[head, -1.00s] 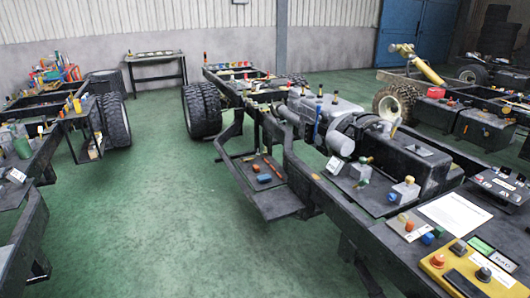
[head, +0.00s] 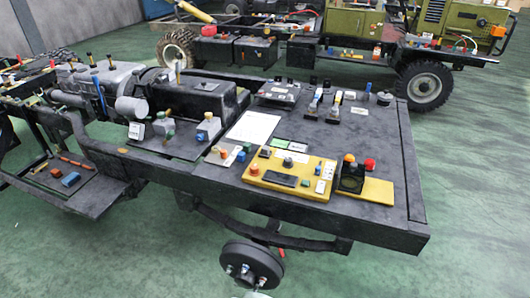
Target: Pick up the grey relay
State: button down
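I cannot tell for certain which piece is the grey relay. In the head view, a small dark grey block (head: 265,152) stands at the left end of the yellow panel (head: 262,178) on the near chassis deck. Two lighter grey blocks stand further left on a dark plate: one with a green top (head: 163,125) and one with a knob on top (head: 208,127). All of these rest upright on the chassis.
The black chassis deck (head: 380,160) carries a white sheet (head: 253,127), a second yellow panel (head: 372,191) with orange and red knobs, and upright switches (head: 334,110). A wheel hub (head: 250,264) hangs below the deck. Green floor (head: 455,220) is clear at right.

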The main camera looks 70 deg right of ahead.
jog(key=c, duration=1.8)
grip_release()
jog(key=o, duration=1.1)
